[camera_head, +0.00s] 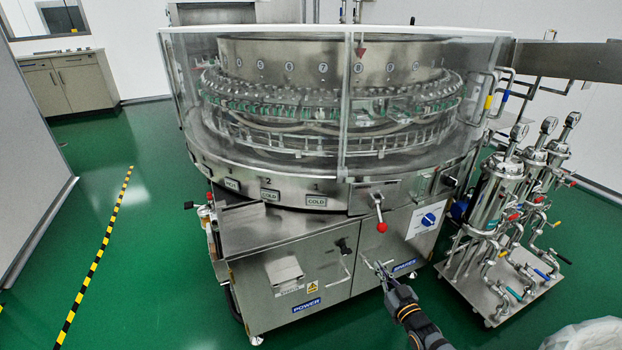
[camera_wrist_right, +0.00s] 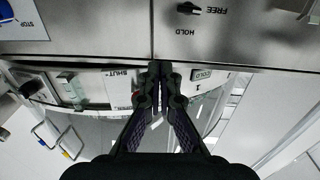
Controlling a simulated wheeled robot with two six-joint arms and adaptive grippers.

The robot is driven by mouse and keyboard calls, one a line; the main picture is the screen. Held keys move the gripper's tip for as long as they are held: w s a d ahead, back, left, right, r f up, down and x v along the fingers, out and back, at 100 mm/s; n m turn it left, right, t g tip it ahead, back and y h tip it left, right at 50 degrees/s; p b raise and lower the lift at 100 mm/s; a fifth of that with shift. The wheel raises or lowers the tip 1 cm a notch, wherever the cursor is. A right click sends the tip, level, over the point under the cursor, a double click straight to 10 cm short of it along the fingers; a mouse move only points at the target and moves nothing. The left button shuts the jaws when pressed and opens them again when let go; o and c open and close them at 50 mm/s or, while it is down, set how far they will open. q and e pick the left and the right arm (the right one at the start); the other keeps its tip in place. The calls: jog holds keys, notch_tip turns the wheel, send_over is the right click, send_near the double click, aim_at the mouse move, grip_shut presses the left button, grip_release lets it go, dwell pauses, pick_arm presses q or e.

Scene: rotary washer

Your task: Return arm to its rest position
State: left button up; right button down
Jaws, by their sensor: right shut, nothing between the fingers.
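My right gripper (camera_head: 381,271) is in front of the lower cabinet of the rotary washer (camera_head: 265,235), with its arm coming in from the bottom. In the right wrist view its two fingers (camera_wrist_right: 160,72) are together, with nothing between them. The fingertips point at the metal cabinet front; I cannot tell whether they touch it. A black FREE/HOLD knob (camera_wrist_right: 190,9) is close to the fingertips in the wrist view, upside down. My left gripper is not in view.
A filter cart (camera_head: 500,290) with valves and gauges is to the right. Green floor (camera_head: 170,270) is clear at the left.

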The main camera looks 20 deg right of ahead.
jog(key=shift+a, duration=0.1)
jog(key=s+a+f+n+g+y, duration=0.1)
jog(key=s+a+f+g+y, duration=0.1)
jog(key=s+a+f+g, duration=1.25)
pick_arm(q)
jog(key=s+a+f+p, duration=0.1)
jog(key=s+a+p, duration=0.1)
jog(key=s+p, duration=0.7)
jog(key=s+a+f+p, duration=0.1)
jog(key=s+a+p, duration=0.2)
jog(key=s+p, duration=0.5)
jog(key=p, duration=0.9)
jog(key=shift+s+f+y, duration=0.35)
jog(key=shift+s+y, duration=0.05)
pick_arm(e)
jog(key=s+d+g+h, duration=0.1)
jog(key=s+g, duration=0.1)
jog(key=s, duration=2.4)
jog(key=shift+s+h, duration=0.3)
jog(key=shift+s, duration=0.1)
jog(key=shift+d, duration=0.1)
